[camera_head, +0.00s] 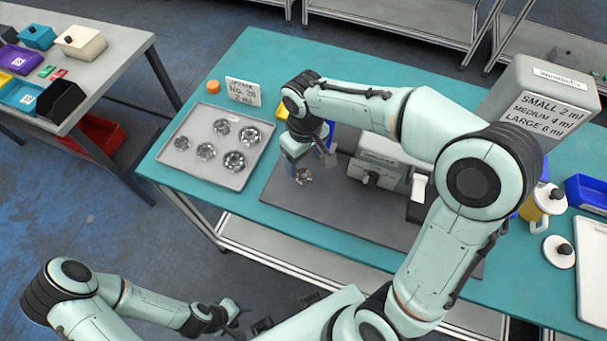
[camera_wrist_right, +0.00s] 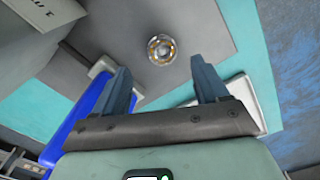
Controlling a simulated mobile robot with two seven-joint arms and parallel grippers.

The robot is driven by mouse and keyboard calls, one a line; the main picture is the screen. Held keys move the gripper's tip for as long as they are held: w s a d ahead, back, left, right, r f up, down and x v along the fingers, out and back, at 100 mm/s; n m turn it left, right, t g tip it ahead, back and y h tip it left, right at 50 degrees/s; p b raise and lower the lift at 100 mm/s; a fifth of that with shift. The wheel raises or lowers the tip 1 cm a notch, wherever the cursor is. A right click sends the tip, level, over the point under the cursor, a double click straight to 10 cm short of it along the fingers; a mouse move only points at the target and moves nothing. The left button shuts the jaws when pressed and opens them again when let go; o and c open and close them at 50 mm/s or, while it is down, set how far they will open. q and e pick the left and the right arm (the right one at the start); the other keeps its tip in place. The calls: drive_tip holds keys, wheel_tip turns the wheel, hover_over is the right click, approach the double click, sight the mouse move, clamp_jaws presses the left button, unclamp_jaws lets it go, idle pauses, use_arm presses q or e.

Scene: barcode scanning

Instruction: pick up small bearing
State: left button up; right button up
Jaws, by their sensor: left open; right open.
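A round metal bearing (camera_head: 303,177) lies on the dark grey mat (camera_head: 290,197), close to the mat's left end. It also shows in the right wrist view (camera_wrist_right: 161,49), a silver ring with golden parts. My right gripper (camera_head: 313,166) is open and empty above it. In the right wrist view the bearing lies beyond the gap between the open fingers (camera_wrist_right: 160,67), apart from both. Several more bearings of differing sizes sit in the grey tray (camera_head: 213,176) at the left. My left gripper (camera_head: 243,317) is open and empty, low in front of the table.
A grey machine (camera_head: 375,165) stands on the mat right of my right gripper. A blue bin (camera_wrist_right: 88,115) lies beside one finger in the wrist view. A small sign (camera_head: 243,92) and an orange cap (camera_head: 213,87) stand behind the tray. The mat's front left is clear.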

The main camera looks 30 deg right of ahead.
sight(303, 175)
drive_tip(key=shift+a+f, duration=0.15)
drive_tip(key=shift+f, duration=2.55)
drive_tip(key=c, duration=1.2)
